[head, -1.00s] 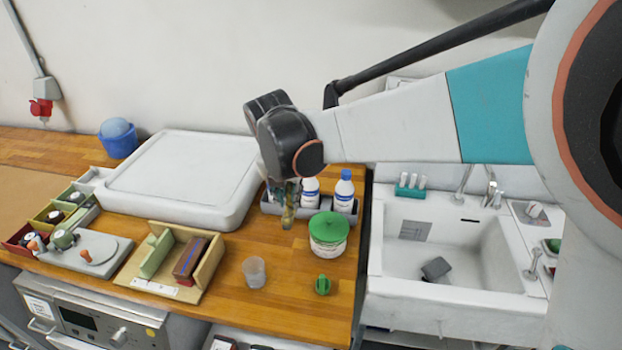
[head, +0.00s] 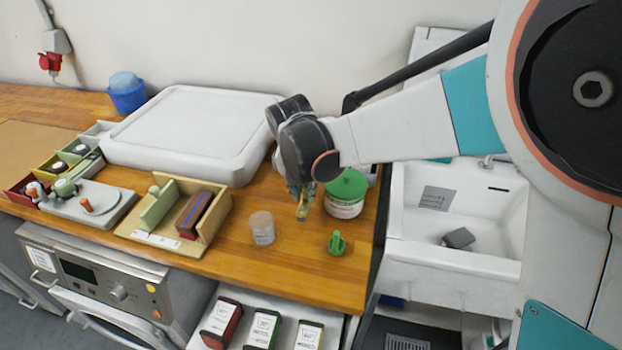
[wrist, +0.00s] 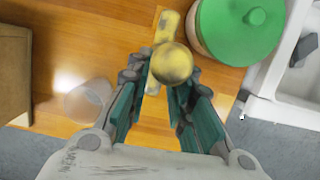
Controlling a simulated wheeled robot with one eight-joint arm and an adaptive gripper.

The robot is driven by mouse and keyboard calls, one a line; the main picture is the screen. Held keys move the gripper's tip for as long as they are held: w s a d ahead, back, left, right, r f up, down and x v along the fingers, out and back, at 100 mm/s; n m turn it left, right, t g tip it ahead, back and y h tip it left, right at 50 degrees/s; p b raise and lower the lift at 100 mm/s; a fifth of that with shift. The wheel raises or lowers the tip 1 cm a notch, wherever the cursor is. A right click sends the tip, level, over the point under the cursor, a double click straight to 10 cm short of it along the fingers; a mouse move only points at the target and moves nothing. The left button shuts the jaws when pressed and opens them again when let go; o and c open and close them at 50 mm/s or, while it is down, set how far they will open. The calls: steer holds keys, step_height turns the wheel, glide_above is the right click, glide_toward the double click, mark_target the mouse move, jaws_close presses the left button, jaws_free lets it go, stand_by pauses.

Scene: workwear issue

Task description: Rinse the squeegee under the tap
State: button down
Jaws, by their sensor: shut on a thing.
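My gripper (head: 300,188) is shut on a yellow tool (wrist: 171,63) with a round knob and a flat bar, apparently the squeegee. In the head view the tool's yellow lower end (head: 302,211) hangs below the fingers, over the wooden counter, just left of the green-lidded tub. Its lower edge is too small to make out. The white sink (head: 410,228) is to the right of the counter, apart from my gripper. The tap (head: 487,160) at its back is mostly hidden by my arm.
A green-lidded tub (head: 345,193), a clear cup (head: 262,228) and a small green object (head: 337,243) stand near the gripper. A wooden box (head: 218,226) and a large white tray (head: 185,130) are left. A grey block (head: 459,238) lies in the sink.

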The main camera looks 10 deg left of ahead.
mark_target(305, 202)
steer(key=shift+f+b, duration=1.4)
steer(key=shift+f, duration=0.75)
steer(key=shift+f, duration=0.1)
steer(key=c, duration=1.4)
jaws_free()
steer(key=p+v, duration=0.8)
steer(key=v, duration=0.4)
steer(key=shift+s, duration=0.1)
steer(key=shift+c, duration=0.8)
